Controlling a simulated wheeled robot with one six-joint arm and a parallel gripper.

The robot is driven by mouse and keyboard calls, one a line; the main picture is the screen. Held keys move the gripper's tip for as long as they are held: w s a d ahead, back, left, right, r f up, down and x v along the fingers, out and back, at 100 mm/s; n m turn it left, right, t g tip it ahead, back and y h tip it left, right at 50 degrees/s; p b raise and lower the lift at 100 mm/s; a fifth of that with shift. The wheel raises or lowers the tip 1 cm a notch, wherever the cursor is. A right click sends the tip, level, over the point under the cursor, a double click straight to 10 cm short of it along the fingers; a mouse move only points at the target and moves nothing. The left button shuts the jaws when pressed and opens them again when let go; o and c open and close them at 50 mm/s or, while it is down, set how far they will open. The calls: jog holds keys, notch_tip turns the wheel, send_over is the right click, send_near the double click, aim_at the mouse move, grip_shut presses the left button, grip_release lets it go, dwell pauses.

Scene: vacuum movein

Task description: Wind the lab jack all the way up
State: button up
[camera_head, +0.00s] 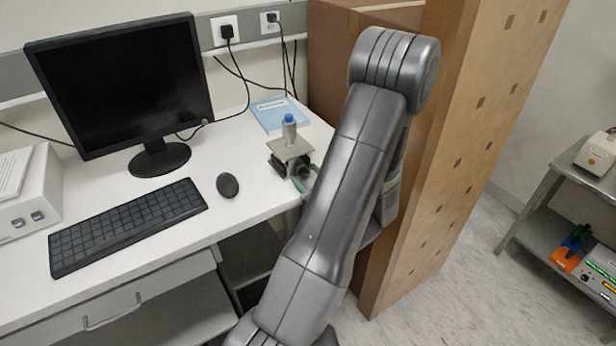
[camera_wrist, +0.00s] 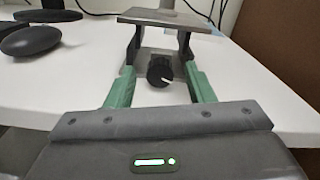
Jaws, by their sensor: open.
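The lab jack (camera_head: 289,149) stands on the white desk near its right end, its grey top plate raised some way above the base. A small bottle with a blue cap (camera_head: 289,122) stands on the plate. In the wrist view the jack's plate (camera_wrist: 165,19) is at the top, and its round black knob (camera_wrist: 160,71) with a white mark faces me. My gripper (camera_wrist: 160,76) is open, its green fingers to the left and right of the knob with gaps on both sides. In the head view my arm partly hides my gripper (camera_head: 303,181).
A black mouse (camera_head: 228,185), keyboard (camera_head: 128,225) and monitor (camera_head: 125,85) are left of the jack. A blue booklet (camera_head: 277,113) lies behind it. A tall brown cabinet (camera_head: 450,150) stands close on the right.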

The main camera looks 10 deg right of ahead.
jog(key=c, duration=1)
jog(key=shift+m+p, duration=0.4)
jog(key=shift+m, duration=2)
jog(key=o, duration=1)
jog(key=b+v, duration=0.2)
jog(key=v, duration=1.1)
jog(key=shift+s+b, duration=0.3)
jog(key=shift+s, duration=0.1)
